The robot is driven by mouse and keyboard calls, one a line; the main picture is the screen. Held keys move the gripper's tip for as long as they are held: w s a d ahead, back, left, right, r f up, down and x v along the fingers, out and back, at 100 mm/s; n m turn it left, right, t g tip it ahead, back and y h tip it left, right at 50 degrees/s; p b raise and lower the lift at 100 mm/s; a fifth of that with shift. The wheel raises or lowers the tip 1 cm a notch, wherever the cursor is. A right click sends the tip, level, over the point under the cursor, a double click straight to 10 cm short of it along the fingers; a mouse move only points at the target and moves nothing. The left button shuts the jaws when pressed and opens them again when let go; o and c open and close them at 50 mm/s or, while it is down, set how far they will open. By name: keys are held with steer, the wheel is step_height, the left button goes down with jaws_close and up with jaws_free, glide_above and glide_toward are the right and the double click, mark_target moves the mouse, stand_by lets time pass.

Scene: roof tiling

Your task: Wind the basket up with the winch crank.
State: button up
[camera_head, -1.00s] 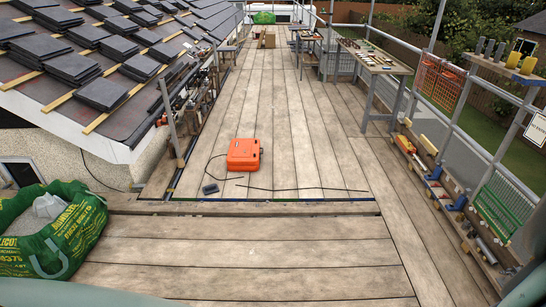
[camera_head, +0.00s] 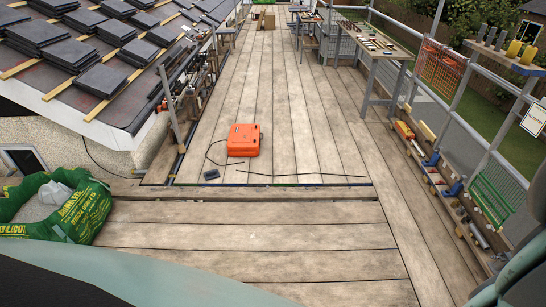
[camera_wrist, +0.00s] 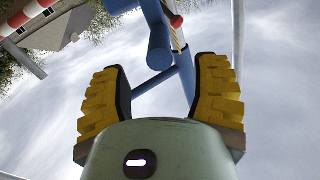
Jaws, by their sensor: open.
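In the wrist view, my gripper (camera_wrist: 163,72) is open, with its two yellow-and-black ribbed fingers spread wide. A blue metal frame (camera_wrist: 160,50), possibly part of the winch, shows beyond and between the fingers, with a slanting bar crossing the gap. A small red knob (camera_wrist: 176,21), perhaps on the crank, sits near the top of this frame. I cannot tell whether the fingers touch any of it. In the head view, my gripper is out of sight. I cannot make out the basket in either view.
An orange case (camera_head: 243,140) with a dark cable lies on the plank deck (camera_head: 250,235). A green bulk bag (camera_head: 75,215) stands at left. Slate stacks (camera_head: 100,78) lie on the roof. A workbench (camera_head: 375,45) and railings line the right.

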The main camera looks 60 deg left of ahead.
steer(key=shift+p+x, duration=0.65)
steer(key=shift+x, duration=2.4)
jaws_close()
